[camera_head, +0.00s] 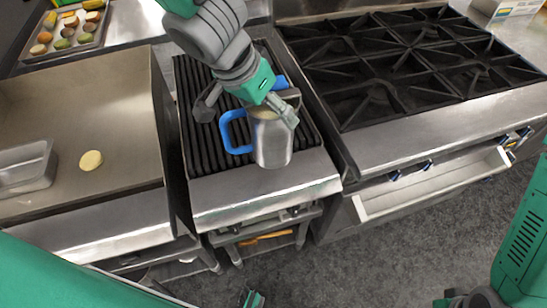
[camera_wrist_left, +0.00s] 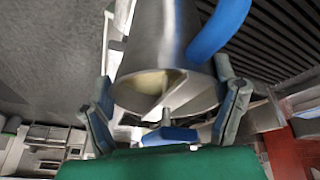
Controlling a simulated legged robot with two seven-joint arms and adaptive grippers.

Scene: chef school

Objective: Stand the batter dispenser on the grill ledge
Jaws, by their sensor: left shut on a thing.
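The batter dispenser (camera_head: 271,145) is a silver metal vessel with a blue handle, upright or nearly so. My left gripper (camera_head: 247,108) reaches down from above and is shut on its upper part. In the left wrist view the dispenser (camera_wrist_left: 155,38) sits between the two fingers (camera_wrist_left: 166,112), with pale batter at its open rim and a blue part by the gripper. In the head view its base overlaps the back of the steel grill ledge (camera_head: 265,187); I cannot tell whether it touches.
The ribbed grill (camera_head: 195,142) lies behind the ledge. A burner range (camera_head: 390,75) is on the right, with an open drawer (camera_head: 430,185) below. A food tray (camera_head: 68,32) lies back left.

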